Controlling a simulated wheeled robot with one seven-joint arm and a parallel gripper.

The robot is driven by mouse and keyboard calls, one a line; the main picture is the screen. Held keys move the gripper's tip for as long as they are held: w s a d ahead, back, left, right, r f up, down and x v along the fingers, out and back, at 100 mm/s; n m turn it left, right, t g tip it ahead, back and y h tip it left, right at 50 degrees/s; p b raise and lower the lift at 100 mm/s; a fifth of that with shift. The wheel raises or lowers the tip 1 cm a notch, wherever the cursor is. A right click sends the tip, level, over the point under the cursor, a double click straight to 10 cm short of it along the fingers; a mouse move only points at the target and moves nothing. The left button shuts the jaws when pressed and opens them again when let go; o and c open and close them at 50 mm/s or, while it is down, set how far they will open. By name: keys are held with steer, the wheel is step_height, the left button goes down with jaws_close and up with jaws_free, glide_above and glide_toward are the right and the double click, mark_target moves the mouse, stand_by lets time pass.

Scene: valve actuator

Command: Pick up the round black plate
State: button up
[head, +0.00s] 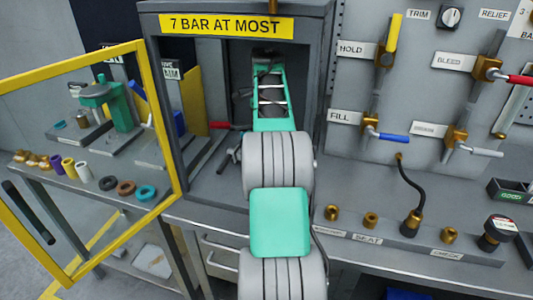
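My arm reaches forward into the dark opening of the grey cabinet (323,60) under the "7 BAR AT MOST" sign (226,25). My gripper (268,66) is at the far end of the arm, inside the cabinet. Dark shapes lie around its tip, and I cannot tell whether its fingers are apart or closed on something. No round black plate can be made out clearly; the cabinet's inside is dark and partly hidden by my arm. A small black ring (108,183) lies on the left bench, seen through the yellow-framed door.
The yellow-framed door (160,110) stands open on the left. A red-ended handle (219,125) is beside my arm. On the right, a panel holds valve levers, including a yellow one (394,33) and a blue one (393,137). Brass fittings (371,220) stand on the bench below.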

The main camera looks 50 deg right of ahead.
steer(key=shift+c, duration=0.3)
jaws_close()
steer(key=shift+r, duration=0.1)
